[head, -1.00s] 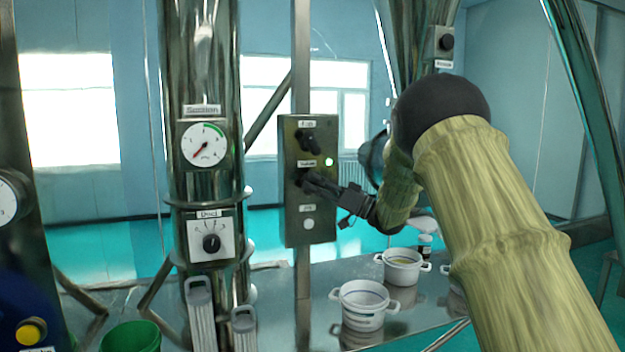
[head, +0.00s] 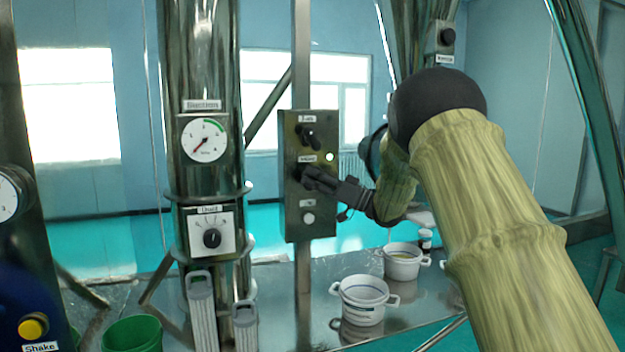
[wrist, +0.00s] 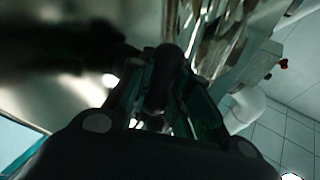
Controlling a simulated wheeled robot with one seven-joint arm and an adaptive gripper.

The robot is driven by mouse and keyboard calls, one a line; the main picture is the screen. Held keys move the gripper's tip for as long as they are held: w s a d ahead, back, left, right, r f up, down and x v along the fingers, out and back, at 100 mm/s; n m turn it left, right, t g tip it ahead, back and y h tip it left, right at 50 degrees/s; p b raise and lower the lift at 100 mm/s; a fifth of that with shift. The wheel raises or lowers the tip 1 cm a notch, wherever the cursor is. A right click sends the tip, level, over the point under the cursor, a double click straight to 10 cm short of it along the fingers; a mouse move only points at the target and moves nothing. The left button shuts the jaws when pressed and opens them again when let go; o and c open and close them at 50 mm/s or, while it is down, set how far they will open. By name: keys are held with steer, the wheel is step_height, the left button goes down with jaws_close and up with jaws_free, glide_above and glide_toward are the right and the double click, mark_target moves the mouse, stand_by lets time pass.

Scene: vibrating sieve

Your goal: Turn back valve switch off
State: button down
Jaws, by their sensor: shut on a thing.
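A dark metal control box (head: 290,220) hangs on a post in the middle of the head view. The middle label is blurred. My gripper (head: 308,176) is at the middle switch just under that label, reaching in from the right, and hides most of the switch. In the wrist view, my gripper's two fingers close around a dark rounded knob (wrist: 170,64), which appears to be this valve switch. Its exact angle is hidden.
A steel column with a gauge (head: 205,139) and a dial (head: 212,238) stands left of the box. White pots (head: 363,303) stand on the steel surface below my arm. A green bucket (head: 132,335) and a yellow button (head: 32,328) are at lower left.

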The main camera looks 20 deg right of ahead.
steer(key=shift+r+n+g+h, duration=0.15)
steer(key=shift+n+g+h, duration=0.55)
steer(key=shift+n, duration=0.2)
steer(key=shift+r+n+g+h+p, duration=0.1)
steer(key=shift+n+g+h+p, duration=0.5)
steer(key=shift+n+g+h, duration=0.4)
steer(key=n+g+h+p, duration=0.1)
steer(key=n+h+p, duration=0.1)
steer(key=h, duration=0.1)
steer(key=shift+a, duration=0.1)
steer(key=shift+n+h+p, duration=0.3)
steer(key=shift+h+p, duration=0.3)
steer(key=shift+h, duration=0.4)
steer(key=shift+g, duration=0.3)
steer(key=c, duration=1.3)
jaws_free()
steer(key=shift+f, duration=0.2)
